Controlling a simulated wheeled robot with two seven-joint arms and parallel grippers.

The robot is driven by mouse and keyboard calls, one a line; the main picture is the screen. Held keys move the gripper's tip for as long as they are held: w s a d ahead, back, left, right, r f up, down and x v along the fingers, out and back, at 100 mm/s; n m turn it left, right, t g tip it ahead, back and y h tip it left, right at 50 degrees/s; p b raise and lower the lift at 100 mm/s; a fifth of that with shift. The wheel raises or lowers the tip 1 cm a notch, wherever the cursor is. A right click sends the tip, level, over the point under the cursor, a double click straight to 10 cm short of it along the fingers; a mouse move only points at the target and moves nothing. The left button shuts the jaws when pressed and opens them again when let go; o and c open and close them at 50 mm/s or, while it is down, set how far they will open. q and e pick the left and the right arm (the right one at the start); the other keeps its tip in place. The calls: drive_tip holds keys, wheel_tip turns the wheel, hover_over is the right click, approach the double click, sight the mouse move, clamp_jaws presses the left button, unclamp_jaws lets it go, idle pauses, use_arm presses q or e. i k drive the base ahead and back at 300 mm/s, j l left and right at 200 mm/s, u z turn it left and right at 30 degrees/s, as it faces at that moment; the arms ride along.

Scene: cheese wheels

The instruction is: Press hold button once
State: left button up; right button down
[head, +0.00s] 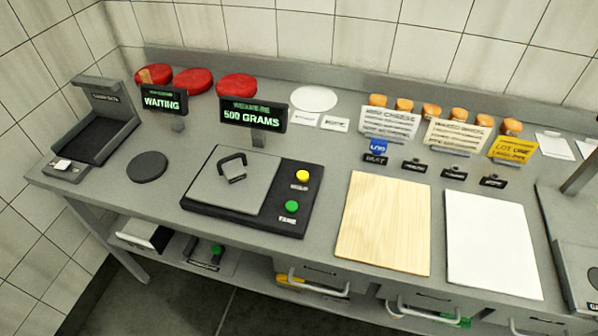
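A dark scale (215,217) with a grey top plate sits on the bench at centre left. A yellow button (302,175) is on the right part of the scale, with a small blurred label below it that may read HOLD. A green button (291,206) sits nearer the front, with another unclear label. A display (253,115) behind the scale reads 500 GRAMS. A black handled piece (232,168) rests on the scale plate. Neither of my grippers is in view.
A display (163,101) reads WAITING. Red cheese wheels (193,81) stand at the back. A wooden board (384,222) and white board (491,243) lie right of the scale. A dark device (98,125) stands at the left. The space above the buttons is clear.

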sight(301, 177)
drive_tip(key=i+j+z, duration=0.1)
drive_tip(key=j+z, duration=0.3)
drive_tip(key=j, duration=0.9)
drive_tip(key=j+z, duration=0.35)
drive_tip(key=j, duration=0.95)
drive_tip(key=k, duration=0.05)
